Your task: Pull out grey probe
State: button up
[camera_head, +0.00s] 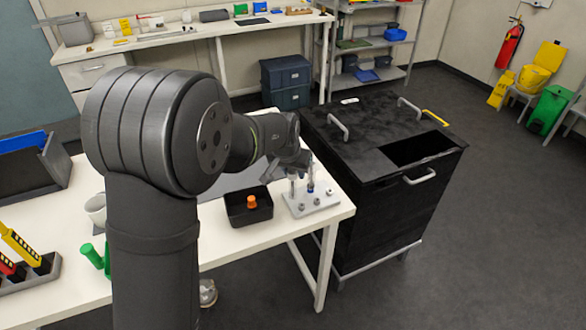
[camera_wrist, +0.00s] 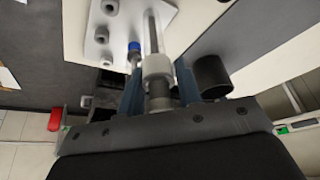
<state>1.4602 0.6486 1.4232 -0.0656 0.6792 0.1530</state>
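The grey probe (camera_wrist: 157,65), with a pale collar and a thin metal shaft, lies between the two fingers of my gripper (camera_wrist: 160,72) in the wrist view. The fingers are close against its sides and appear shut on it. In the head view my gripper (camera_head: 292,162) is above the left rear of the light grey holder plate (camera_head: 327,200), and the probe's shaft (camera_head: 292,185) runs down towards the plate. A blue-ringed probe (camera_head: 311,187) stands beside it; it also shows in the wrist view (camera_wrist: 134,48). The shaft's lower end is not clearly visible.
A black tray (camera_head: 248,212) with an orange-topped item (camera_head: 251,202) sits left of the plate. The black bioreactor cabinet (camera_head: 385,190) with handles stands right of the table. A dark cylinder (camera_wrist: 212,75) is close to the right finger in the wrist view.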

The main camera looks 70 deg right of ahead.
jog(key=shift+c, duration=0.2)
jog(key=c, duration=0.6)
jog(key=shift+r, duration=0.4)
jog(key=shift+r, duration=0.3)
jog(key=shift+r, duration=0.15)
jog(key=shift+r, duration=0.6)
jog(key=shift+r, duration=0.3)
jog(key=shift+r, duration=0.3)
